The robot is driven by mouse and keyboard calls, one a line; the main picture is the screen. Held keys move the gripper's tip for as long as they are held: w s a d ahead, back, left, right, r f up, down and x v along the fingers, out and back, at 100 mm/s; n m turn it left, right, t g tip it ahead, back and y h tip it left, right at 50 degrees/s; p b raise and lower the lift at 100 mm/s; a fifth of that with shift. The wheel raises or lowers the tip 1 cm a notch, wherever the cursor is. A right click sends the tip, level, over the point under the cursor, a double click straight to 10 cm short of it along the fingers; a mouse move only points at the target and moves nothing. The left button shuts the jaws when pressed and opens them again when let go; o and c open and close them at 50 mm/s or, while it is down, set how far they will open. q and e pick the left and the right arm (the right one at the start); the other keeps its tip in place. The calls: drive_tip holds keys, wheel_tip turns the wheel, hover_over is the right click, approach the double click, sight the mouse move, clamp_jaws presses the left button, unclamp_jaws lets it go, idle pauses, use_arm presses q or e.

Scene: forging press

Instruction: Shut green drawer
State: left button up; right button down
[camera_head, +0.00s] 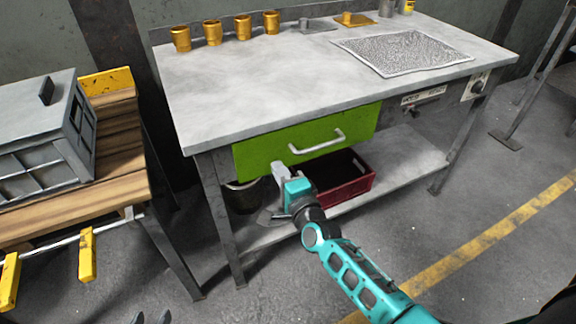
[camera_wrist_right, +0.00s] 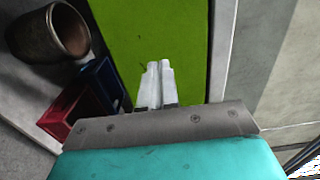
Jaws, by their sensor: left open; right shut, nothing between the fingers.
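The green drawer (camera_head: 262,146) is under the grey worktop, with a pale bar handle (camera_head: 318,143) on its front. No gap shows above its front, and I cannot tell whether it stands slightly out. My right gripper (camera_head: 278,170) is shut and empty at the lower left part of the drawer front, below and left of the handle. In the right wrist view its closed fingers (camera_wrist_right: 157,70) point at the green drawer front (camera_wrist_right: 135,28); contact cannot be told. My left gripper (camera_head: 150,319) shows only its dark fingertips at the bottom edge, open, away from the drawer.
A red crate (camera_head: 345,190) and a metal pot (camera_head: 243,197) stand on the lower shelf (camera_head: 405,155). Several brass cups (camera_head: 212,33) and a mesh sheet (camera_head: 400,52) lie on the worktop (camera_head: 225,95). A wooden bench (camera_head: 115,150) stands left.

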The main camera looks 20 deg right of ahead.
use_arm(q)
wheel_tip(320, 180, up, 8)
drive_tip(key=s+a+p, duration=0.1)
drive_tip(key=a+p, duration=0.2)
drive_tip(key=p, duration=0.9)
drive_tip(key=shift+s+r+y, duration=0.15)
drive_tip(key=shift+s+y, duration=0.15)
drive_tip(key=shift+y, duration=0.1)
use_arm(e)
drive_tip(key=s+r+n+g, duration=0.3)
drive_tip(key=s+n+g, duration=0.4)
drive_tip(key=s+n, duration=1.2)
drive_tip(key=s, duration=0.4)
drive_tip(key=shift+s+n, duration=0.3)
drive_tip(key=shift+s, duration=0.1)
use_arm(q)
drive_tip(key=shift+d, duration=0.2)
